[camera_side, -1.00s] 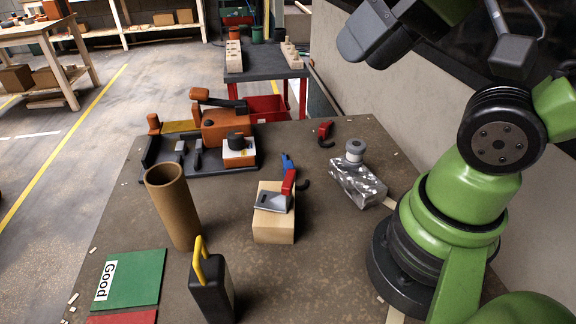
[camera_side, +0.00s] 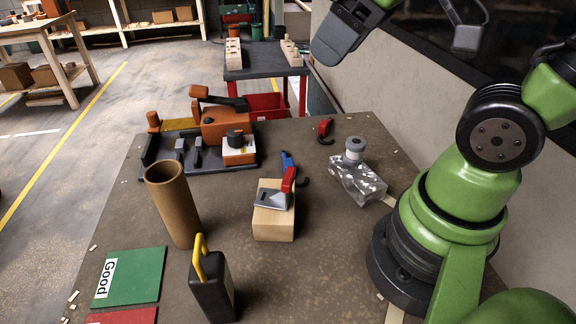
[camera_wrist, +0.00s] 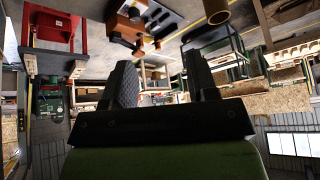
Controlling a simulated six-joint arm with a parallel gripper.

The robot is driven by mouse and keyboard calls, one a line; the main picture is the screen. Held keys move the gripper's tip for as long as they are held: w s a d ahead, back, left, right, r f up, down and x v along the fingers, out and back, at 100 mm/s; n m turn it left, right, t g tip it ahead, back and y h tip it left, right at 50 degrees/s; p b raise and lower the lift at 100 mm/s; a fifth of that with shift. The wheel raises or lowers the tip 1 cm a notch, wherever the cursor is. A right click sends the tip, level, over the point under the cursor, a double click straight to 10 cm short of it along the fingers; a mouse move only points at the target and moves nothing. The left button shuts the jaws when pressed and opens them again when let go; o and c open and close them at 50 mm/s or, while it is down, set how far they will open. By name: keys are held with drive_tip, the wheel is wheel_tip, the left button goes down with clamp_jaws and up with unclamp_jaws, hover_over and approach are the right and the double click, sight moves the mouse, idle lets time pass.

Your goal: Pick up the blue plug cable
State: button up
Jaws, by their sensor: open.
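The blue plug cable (camera_side: 287,160) stands on the table just behind the wooden block in the side view, and its blue end shows. Its lower part is partly hidden by a red plug (camera_side: 289,180) at a grey metal piece on the block. My gripper (camera_side: 400,42) is at the top of the side view, high above the table and well away from the blue plug cable. In the wrist view my gripper (camera_wrist: 160,65) has two dark fingers set apart with nothing between them. The blue plug cable cannot be made out in the wrist view.
The front middle is clear.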

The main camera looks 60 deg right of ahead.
drive_tip(key=w+d+f+n+g+h, duration=0.1)
drive_tip(key=w+d+f+n+g, duration=0.15)
drive_tip(key=w+f+n, duration=0.55)
drive_tip(key=n+g, duration=0.3)
drive_tip(key=n, duration=1.4)
hover_over(288, 160)
drive_tip(key=f, duration=1.2)
drive_tip(key=shift+s+d+f, duration=0.1)
drive_tip(key=shift+s, duration=0.15)
drive_tip(key=shift+n, duration=0.3)
wheel_tip(288, 160, down, 4)
drive_tip(key=shift+f, duration=0.2)
drive_tip(key=f, duration=0.5)
drive_tip(key=shift+w+f, duration=0.25)
drive_tip(key=shift+f, duration=0.1)
clamp_jaws()
